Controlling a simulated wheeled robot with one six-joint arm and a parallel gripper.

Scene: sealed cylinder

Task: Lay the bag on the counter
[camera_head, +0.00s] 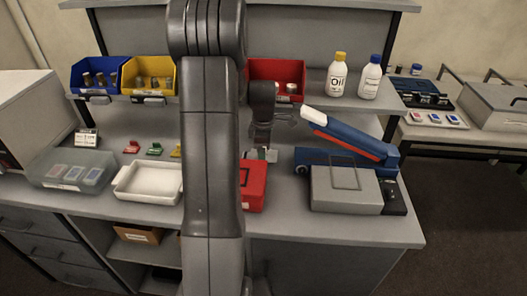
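My gripper (262,138) hangs over the middle of the grey counter (285,195), just behind a red box (254,187). My own arm stands in front and hides part of this area. The gripper is small and dark here, and I cannot tell whether its fingers are open or shut. A small pale and green patch (262,155) shows right below it; I cannot tell what it is or whether the gripper touches it. I cannot clearly make out a bag.
A blue device with a raised white-tipped arm (350,135) stands right, behind a grey box (345,190). A white tray (150,183) and a clear container (72,168) sit left. Bins and two white bottles (337,77) line the shelf. Counter right of the red box is bare.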

